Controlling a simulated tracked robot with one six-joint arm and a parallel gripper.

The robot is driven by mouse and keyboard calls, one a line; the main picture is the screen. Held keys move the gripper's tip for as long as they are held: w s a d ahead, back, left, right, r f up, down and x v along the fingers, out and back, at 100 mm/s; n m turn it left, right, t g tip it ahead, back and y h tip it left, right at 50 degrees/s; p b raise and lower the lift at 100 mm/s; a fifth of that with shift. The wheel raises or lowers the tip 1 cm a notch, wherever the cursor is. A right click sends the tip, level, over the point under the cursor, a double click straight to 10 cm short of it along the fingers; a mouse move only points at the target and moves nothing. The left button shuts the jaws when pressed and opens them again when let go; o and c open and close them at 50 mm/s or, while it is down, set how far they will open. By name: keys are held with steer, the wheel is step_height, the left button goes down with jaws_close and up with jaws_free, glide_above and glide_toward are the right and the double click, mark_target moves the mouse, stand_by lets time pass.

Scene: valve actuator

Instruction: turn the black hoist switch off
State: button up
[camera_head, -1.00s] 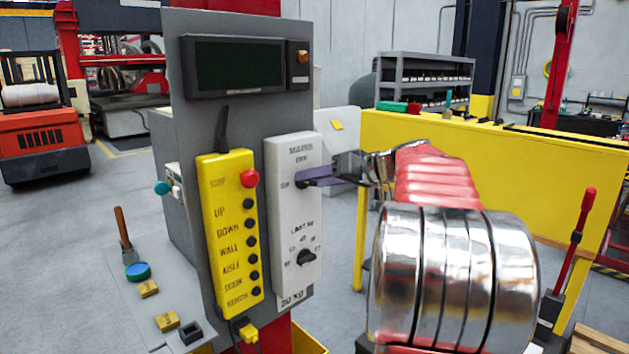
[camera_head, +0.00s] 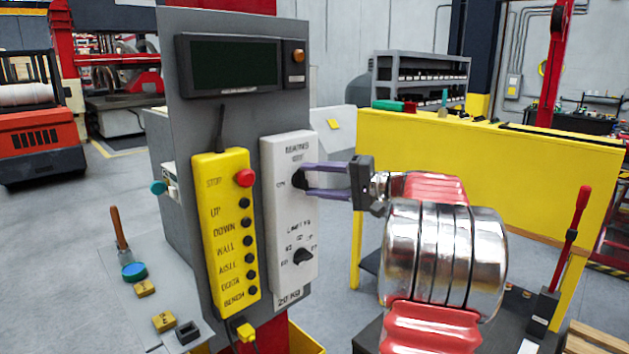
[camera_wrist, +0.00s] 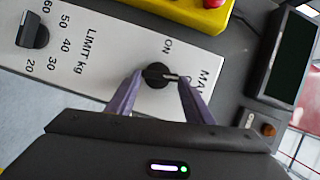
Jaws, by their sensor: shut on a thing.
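The black hoist switch (camera_head: 299,180) is a rotary knob near the top of a white panel (camera_head: 291,225) on the grey control cabinet. In the wrist view the knob (camera_wrist: 157,75) has a pale pointer line, and the word ON is printed near it. My gripper (camera_head: 306,180) reaches in from the right, its two purple fingers on either side of the knob. In the wrist view my gripper (camera_wrist: 154,82) has a fingertip at each side of the knob, shut on it. The fingers partly hide the lettering around it.
A second black knob (camera_head: 303,256), marked as a limit in kg, sits lower on the white panel. A yellow button pendant (camera_head: 226,232) with a red stop button hangs just left. A dark display (camera_head: 234,64) is above. A yellow barrier (camera_head: 480,180) stands behind my arm.

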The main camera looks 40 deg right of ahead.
steer(key=shift+d+f+m+t, duration=0.2)
steer(key=shift+f+m+t, duration=0.1)
steer(key=shift+m, duration=0.7)
steer(key=o, duration=1.1)
steer(key=shift+c, duration=0.2)
steer(key=v, duration=1.4)
steer(key=shift+w+d+f, duration=0.1)
steer(key=shift+w+f, duration=0.05)
